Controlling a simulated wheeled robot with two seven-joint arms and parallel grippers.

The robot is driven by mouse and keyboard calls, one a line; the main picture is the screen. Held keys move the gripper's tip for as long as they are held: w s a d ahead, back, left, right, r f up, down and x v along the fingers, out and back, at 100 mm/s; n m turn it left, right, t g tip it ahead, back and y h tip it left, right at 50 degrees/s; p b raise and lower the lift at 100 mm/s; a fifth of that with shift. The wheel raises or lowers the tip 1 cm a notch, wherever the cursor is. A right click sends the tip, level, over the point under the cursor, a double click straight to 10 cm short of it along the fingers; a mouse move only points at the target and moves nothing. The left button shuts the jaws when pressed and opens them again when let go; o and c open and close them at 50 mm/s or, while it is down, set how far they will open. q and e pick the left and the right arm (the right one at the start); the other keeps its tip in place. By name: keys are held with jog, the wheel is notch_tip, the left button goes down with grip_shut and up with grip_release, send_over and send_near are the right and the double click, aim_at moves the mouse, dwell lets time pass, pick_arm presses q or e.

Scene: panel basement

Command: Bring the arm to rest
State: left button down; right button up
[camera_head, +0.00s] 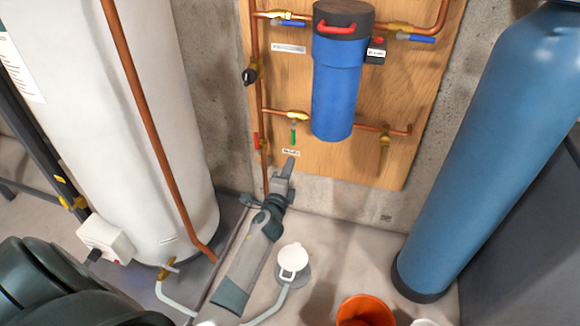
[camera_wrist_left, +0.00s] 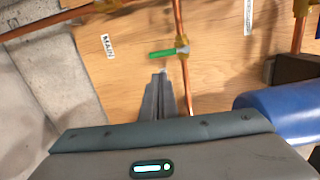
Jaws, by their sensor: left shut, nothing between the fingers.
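My left arm reaches up from the bottom of the head view. Its gripper (camera_head: 290,165) is shut with nothing in it, in front of the wooden board's lower edge. Its fingertips also show in the left wrist view (camera_wrist_left: 160,75), just below a valve with a green handle (camera_wrist_left: 163,53). That green handle (camera_head: 293,133) hangs down in the head view and lies sideways in the wrist view picture. I cannot tell the exact gap between fingertips and handle. My right gripper is out of view.
The wooden board (camera_head: 390,160) carries copper pipes and a blue filter housing (camera_head: 338,85). A white tank (camera_head: 165,120) stands left, a tall blue tank (camera_head: 490,150) right. An orange bucket (camera_head: 365,310) and a white round-topped fitting (camera_head: 292,259) with a hose are on the floor.

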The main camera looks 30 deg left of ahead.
pick_arm(q)
jog(key=shift+d, duration=0.1)
dwell(0.3)
